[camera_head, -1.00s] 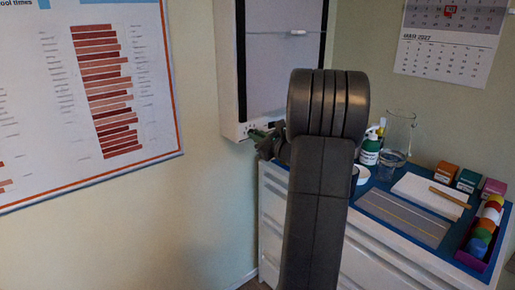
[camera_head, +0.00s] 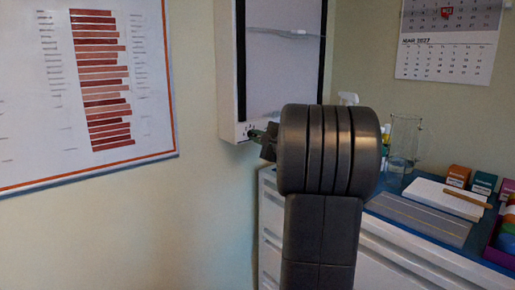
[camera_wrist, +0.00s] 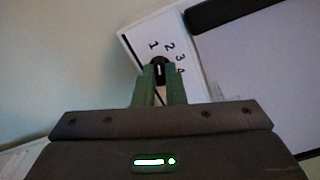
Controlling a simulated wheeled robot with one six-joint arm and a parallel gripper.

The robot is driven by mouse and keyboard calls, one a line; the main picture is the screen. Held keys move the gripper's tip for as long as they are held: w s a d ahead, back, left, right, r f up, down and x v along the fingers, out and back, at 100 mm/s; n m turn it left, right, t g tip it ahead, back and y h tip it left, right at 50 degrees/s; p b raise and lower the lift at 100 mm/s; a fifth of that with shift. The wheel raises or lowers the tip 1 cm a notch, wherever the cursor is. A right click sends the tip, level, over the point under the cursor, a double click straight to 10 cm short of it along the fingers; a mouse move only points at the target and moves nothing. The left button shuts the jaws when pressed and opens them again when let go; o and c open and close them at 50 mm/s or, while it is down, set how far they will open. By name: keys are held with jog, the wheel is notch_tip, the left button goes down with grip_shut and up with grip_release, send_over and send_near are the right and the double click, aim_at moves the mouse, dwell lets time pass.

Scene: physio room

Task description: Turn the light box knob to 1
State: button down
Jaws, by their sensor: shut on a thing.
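The light box (camera_head: 228,75) hangs on the wall, with its control panel along its lower edge. It also shows in the wrist view (camera_wrist: 196,78). The small black knob (camera_wrist: 160,65) is on this white panel, with the numbers 1 to 4 printed around it. A short pale mark shows on the knob, roughly in line with the 1–2 side; its exact setting is hard to tell. My gripper (camera_wrist: 160,78) is shut on the knob, with a green finger on either side. In the head view my gripper (camera_head: 260,137) is at the panel, partly hidden by my arm.
A cabinet with a blue top (camera_head: 385,186) stands below and right of the box. On it are a glass jug (camera_head: 403,142), a white pad (camera_head: 440,197) and small boxes (camera_head: 458,176). A chart (camera_head: 155,100) and calendar (camera_head: 450,40) hang on the walls.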

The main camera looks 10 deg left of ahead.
jog(key=shift+f+n+b, duration=0.1)
jog(key=shift+n+b, duration=0.8)
jog(key=c, duration=1.5)
grip_release()
jog(key=p+v, duration=0.2)
jog(key=v, duration=1.2)
jog(key=shift+a, duration=0.1)
